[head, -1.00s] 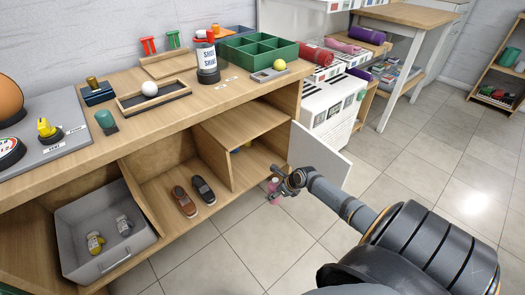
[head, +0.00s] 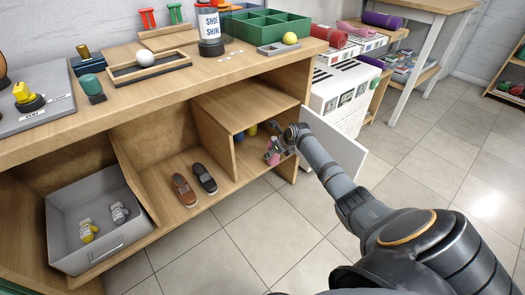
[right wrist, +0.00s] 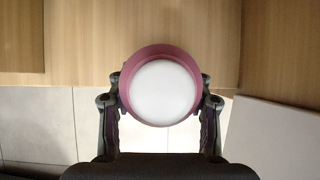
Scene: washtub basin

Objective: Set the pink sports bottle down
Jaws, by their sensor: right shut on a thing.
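The pink sports bottle (head: 273,152) is at the opening of the right cabinet compartment, held in my right gripper (head: 282,150). In the right wrist view the bottle (right wrist: 163,92) shows its round white end with a pink rim, between the two fingers of the gripper (right wrist: 160,112). The fingers are shut on it. The wooden compartment floor (head: 249,163) is close to the bottle; I cannot tell whether they touch. My left gripper is not in view.
A blue and a yellow ball (head: 251,130) lie deeper in the compartment. A divider (head: 216,141) separates it from two shoes (head: 194,184). A grey drawer (head: 97,217) is at the left.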

